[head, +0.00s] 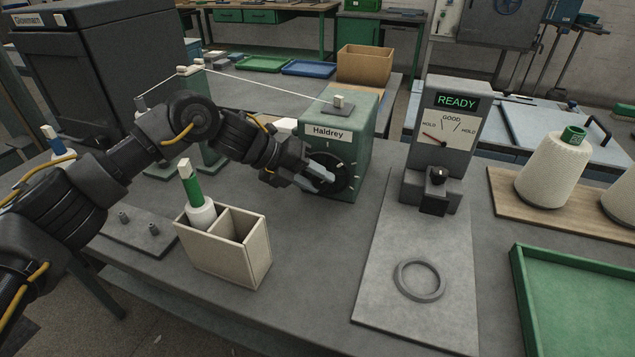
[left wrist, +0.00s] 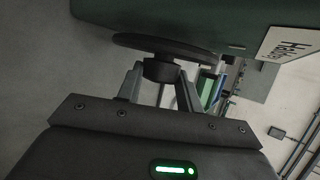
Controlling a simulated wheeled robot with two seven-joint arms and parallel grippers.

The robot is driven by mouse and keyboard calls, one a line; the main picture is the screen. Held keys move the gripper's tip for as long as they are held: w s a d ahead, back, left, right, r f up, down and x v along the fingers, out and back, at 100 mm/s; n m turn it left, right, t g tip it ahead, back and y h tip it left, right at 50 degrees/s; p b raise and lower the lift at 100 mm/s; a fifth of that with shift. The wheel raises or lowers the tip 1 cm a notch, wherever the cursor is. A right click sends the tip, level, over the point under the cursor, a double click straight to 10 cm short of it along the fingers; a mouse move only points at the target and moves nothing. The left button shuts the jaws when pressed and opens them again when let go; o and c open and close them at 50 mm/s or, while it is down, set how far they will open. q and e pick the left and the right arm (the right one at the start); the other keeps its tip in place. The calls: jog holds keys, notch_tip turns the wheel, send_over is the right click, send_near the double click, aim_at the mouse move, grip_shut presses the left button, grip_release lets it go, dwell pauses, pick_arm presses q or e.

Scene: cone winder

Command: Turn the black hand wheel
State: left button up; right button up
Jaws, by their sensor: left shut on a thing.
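The black hand wheel (head: 329,174) is on the front face of the green Haldrey box (head: 350,133). My left gripper (head: 314,182) reaches it from the left and covers part of it. In the left wrist view the wheel (left wrist: 160,45) shows edge-on as a dark disc with a hub (left wrist: 162,69). The fingers of my left gripper (left wrist: 162,80) stand on both sides of this hub and are shut on it. The right gripper is not in view.
A gauge stand (head: 444,145) reading READY is right of the green box. A grey ring (head: 419,280) lies on a plate. A green tray (head: 521,285) is at the right.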

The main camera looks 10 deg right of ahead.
pick_arm(q)
jog(key=shift+a+f+n+g+h+b, duration=0.15)
jog(key=shift+f+g+h+b, duration=0.1)
jog(key=shift+h+b, duration=0.25)
jog(key=shift+d+f+n+g+h+b, duration=0.15)
jog(key=shift+g+h+b, duration=0.15)
jog(key=shift+h, duration=0.3)
jog(key=shift+a+r+h+b, duration=0.1)
jog(key=shift+h+b, duration=0.25)
jog(key=shift+h, duration=0.05)
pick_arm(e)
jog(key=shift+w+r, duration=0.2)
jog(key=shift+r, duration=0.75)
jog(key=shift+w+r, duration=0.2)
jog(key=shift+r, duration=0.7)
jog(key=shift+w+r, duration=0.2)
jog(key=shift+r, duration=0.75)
pick_arm(q)
jog(key=o, duration=1)
jog(key=v, duration=1.1)
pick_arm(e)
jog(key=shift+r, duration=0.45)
